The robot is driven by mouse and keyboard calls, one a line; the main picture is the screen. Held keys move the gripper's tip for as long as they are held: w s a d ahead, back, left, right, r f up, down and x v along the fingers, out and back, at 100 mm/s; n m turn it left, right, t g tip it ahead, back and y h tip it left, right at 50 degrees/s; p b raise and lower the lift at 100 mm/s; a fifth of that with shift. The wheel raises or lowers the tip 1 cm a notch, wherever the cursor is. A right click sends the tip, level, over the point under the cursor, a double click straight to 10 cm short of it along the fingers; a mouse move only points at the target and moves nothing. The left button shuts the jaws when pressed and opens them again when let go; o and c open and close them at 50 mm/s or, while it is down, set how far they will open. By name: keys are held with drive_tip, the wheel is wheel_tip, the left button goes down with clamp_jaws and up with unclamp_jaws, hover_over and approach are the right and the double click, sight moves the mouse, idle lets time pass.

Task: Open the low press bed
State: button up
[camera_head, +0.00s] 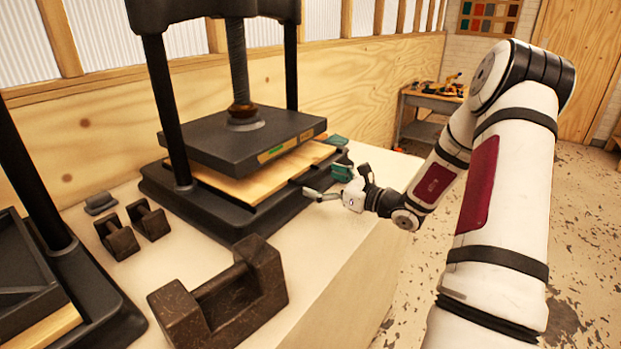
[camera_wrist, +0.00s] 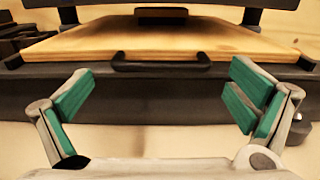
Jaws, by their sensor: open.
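The black screw press (camera_head: 240,140) stands on the pale bench. Its low bed is a light wooden board (camera_head: 262,182) lying under the dark platen and above the black base. In the wrist view the board (camera_wrist: 215,40) faces me, with a black bar handle (camera_wrist: 162,62) at the middle of its front edge. My gripper (camera_head: 325,172) is at the press's right side, low and level with the bed. In the wrist view my gripper (camera_wrist: 163,80) is open and empty, its green-padded fingers spread wide on either side of the handle, apart from it.
A heavy dark weight (camera_head: 225,292) with a bar handle sits at the bench front. Smaller dark weights (camera_head: 130,232) lie behind it. A second press (camera_head: 70,285) stands at the left. A side table with tools (camera_head: 432,98) is at the back. Floor right of the bench is free.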

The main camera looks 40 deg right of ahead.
sight(312, 177)
drive_tip(key=shift+x, duration=1.75)
drive_tip(key=c, duration=1.4)
drive_tip(key=p+v, duration=0.7)
drive_tip(key=v, duration=1.8)
drive_tip(key=shift+s+r, duration=0.15)
drive_tip(key=shift+s, duration=0.15)
drive_tip(key=shift+c, duration=0.2)
drive_tip(key=o, duration=1.4)
drive_tip(key=shift+o, duration=0.2)
drive_tip(key=shift+d, duration=0.1)
